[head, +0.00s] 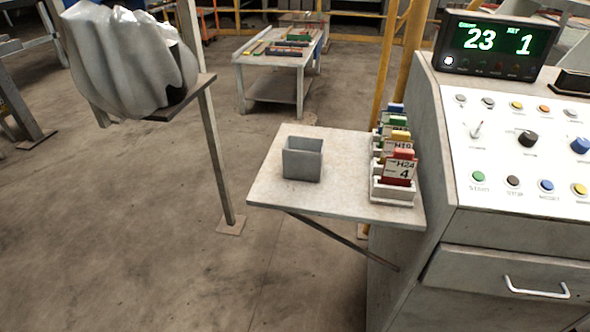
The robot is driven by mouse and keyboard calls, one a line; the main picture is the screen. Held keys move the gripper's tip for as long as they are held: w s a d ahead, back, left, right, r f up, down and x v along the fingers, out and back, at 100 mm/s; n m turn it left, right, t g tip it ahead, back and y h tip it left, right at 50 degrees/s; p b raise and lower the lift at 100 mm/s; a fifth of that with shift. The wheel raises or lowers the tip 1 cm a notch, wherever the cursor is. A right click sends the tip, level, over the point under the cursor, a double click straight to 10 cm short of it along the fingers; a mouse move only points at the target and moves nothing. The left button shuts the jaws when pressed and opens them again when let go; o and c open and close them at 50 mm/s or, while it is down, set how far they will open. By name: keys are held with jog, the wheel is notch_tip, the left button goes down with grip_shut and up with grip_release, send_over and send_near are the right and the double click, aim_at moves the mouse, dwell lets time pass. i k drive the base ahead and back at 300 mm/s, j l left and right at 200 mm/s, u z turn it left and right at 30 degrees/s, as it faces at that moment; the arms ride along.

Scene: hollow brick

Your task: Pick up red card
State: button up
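A red card (400,168) stands upright at the near end of a white card rack (392,193). Its white label reads "H24" and "4". Cards with yellow, green and blue tops stand in a row behind it and partly hide one another. A second label behind it begins with "H" and is partly covered. The rack sits along the right side of a small light shelf (290,205) fixed to the control console. My gripper is not in view.
An open grey box (302,160) stands on the shelf, left of the rack. The console (520,165), with buttons, knobs, a drawer handle and a display reading "23" and "1", borders the rack on the right. A post-mounted stand with a white bag (128,60) is at left. Floor in front is clear.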

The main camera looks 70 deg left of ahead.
aim_at(399, 168)
jog(key=u, duration=1.95)
